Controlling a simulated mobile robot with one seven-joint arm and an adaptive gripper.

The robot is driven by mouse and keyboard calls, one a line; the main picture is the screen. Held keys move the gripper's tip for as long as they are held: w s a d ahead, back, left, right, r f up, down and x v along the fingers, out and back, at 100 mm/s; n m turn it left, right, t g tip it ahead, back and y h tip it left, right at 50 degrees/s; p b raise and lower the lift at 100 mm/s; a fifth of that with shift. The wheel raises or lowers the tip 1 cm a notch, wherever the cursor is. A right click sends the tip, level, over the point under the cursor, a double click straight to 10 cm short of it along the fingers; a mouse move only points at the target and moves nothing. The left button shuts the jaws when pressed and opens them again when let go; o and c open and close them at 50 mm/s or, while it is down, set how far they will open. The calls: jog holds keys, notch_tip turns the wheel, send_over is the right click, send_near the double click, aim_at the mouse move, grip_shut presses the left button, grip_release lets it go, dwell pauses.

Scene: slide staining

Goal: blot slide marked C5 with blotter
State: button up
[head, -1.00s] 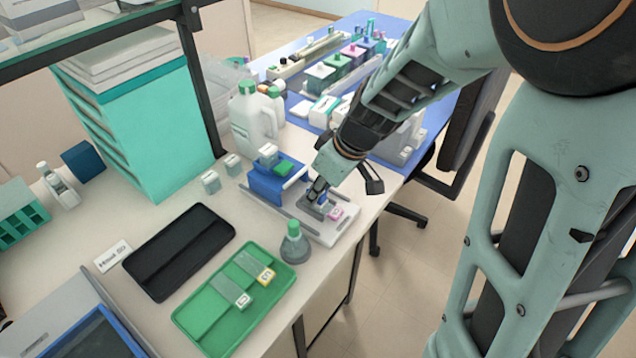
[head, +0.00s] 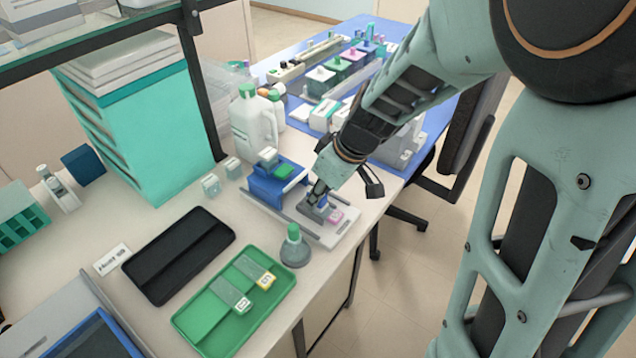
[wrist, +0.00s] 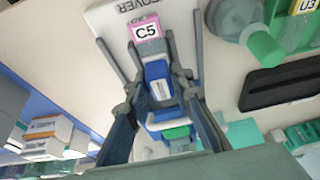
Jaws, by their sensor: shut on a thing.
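The slide marked C5 (wrist: 146,30) shows its pink label in the wrist view. In the head view its pink label (head: 337,215) lies on a white board (head: 350,228) near the bench's right edge. My gripper (wrist: 158,85) is shut on the blotter (wrist: 157,72), a blue and grey block between its fingers. In the head view the blotter (head: 313,210) sits over the slide, just left of the label, under my gripper (head: 318,192). The glass beneath is hidden. I cannot tell how firmly the blotter touches it.
A blue stand (head: 262,186) with a green part is just behind the board. A grey-green flask (head: 295,250) stands close in front. A green tray (head: 205,325) holds two labelled slides, beside a black tray (head: 180,255). A white jug (head: 250,125) stands farther back.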

jog(key=shift+r+p, duration=2.1)
jog(key=shift+r, duration=1.4)
